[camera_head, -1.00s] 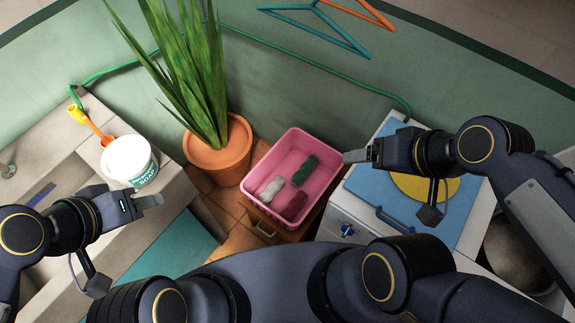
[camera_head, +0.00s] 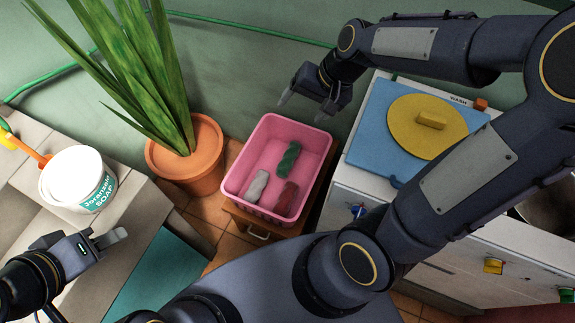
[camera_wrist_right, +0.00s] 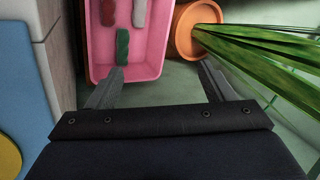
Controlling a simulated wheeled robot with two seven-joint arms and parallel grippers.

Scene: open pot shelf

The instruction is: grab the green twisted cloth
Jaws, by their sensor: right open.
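The green twisted cloth (camera_head: 288,158) lies in the pink basket (camera_head: 318,139), toward its far side. A grey cloth (camera_head: 257,187) and a dark red cloth (camera_head: 287,197) lie nearer in the same basket. In the right wrist view the green cloth (camera_wrist_right: 122,47) shows beyond my open fingers. My right gripper (camera_head: 302,105) is open and empty above the basket's far edge, beside the wall; its fingers also show in the right wrist view (camera_wrist_right: 158,88). My left gripper (camera_head: 110,240) is at the lower left, away from the basket; its jaw gap is not clear.
A potted plant (camera_head: 190,168) stands left of the basket, its leaves rising high. A soap bucket (camera_head: 78,180) is on the left counter. At right is a white washer (camera_head: 345,197) with a blue top (camera_head: 385,138) and yellow disc (camera_head: 415,150).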

